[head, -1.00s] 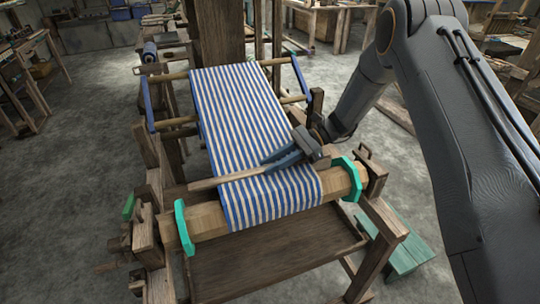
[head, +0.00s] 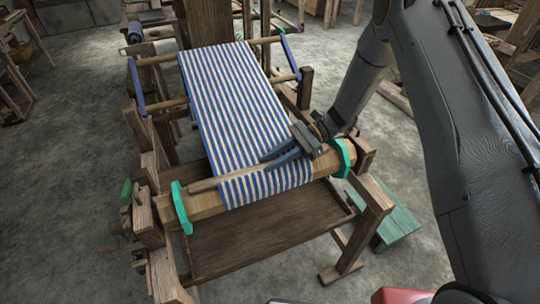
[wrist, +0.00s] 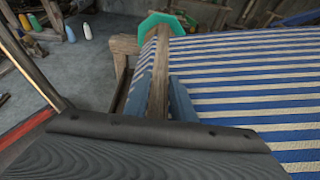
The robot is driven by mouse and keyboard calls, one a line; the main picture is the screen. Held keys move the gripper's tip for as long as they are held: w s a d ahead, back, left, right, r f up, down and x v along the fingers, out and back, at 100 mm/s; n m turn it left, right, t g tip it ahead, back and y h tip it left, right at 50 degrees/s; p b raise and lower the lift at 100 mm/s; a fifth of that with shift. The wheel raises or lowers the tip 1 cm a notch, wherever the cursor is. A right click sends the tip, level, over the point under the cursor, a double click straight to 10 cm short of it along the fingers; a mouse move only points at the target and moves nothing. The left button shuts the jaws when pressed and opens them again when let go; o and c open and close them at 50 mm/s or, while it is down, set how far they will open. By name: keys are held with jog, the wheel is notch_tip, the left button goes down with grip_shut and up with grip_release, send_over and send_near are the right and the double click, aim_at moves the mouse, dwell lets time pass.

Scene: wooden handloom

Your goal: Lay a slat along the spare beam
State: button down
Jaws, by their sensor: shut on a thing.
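The slat (head: 213,182) is a thin wooden strip. My gripper (head: 268,161) is shut on it near its right part, and its blue-grey fingers lie over the striped cloth. The beam (head: 205,203) with green eight-sided end plates runs across the loom's front, and the cloth passes over its middle. The slat lies roughly along the beam's upper side; I cannot tell whether it touches. In the wrist view the slat (wrist: 158,85) runs away from my gripper (wrist: 163,102) towards a green end plate (wrist: 163,22). The slat's right end is hidden by the gripper.
Blue-and-white striped cloth (head: 230,95) stretches back over the loom. Wooden posts (head: 142,225) flank the beam's left end, and a wooden board (head: 255,240) lies below. A green bench (head: 388,230) stands at the right.

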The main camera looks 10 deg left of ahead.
jog(key=shift+s+d, duration=0.1)
jog(key=c, duration=1.4)
grip_release()
jog(key=b+v, duration=0.2)
jog(key=v, duration=0.4)
jog(key=shift+d+b, duration=0.3)
jog(key=shift+b, duration=0.1)
jog(key=shift+w+d+r, duration=0.35)
jog(key=shift+w+d, duration=0.05)
jog(key=s+d+r+n+t+h, duration=0.4)
jog(key=s+d, duration=0.4)
jog(key=d, duration=0.2)
jog(key=s+d+r+n+t+h, duration=0.4)
jog(key=s+d+n+h, duration=0.3)
jog(key=d, duration=0.4)
jog(key=shift+s+r, duration=0.25)
jog(key=shift+s, duration=0.55)
jog(key=shift+s+d+r+n+t, duration=0.1)
jog(key=shift+s+d+n+t, duration=0.1)
jog(key=shift+n+t, duration=0.1)
jog(key=shift+c, duration=0.3)
